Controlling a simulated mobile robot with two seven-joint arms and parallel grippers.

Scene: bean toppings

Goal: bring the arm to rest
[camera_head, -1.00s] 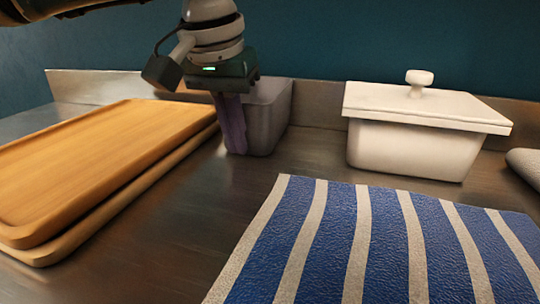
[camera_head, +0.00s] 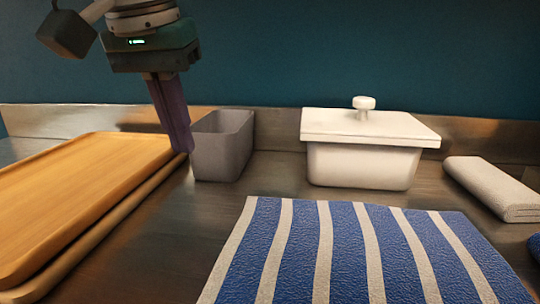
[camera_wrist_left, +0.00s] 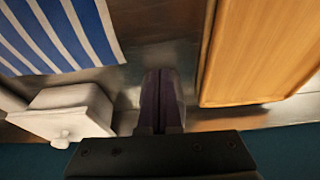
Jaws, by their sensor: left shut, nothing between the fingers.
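My left gripper (camera_head: 184,150) hangs from the upper left in the head view, with its purple fingers pointing down. The fingers are shut with nothing between them. The tips appear just left of the grey bin (camera_head: 223,147) and near the far right corner of the wooden trays; contact with either cannot be told. In the left wrist view the closed fingers (camera_wrist_left: 160,78) point at the bare metal counter (camera_wrist_left: 150,55). My right gripper shows in neither view.
Stacked wooden trays (camera_head: 80,195) lie at the left. A white lidded container (camera_head: 365,160) stands at the back, with a folded light cloth (camera_head: 493,187) to its right. A blue-and-white striped mat (camera_head: 345,255) covers the front middle. A low metal backsplash runs behind.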

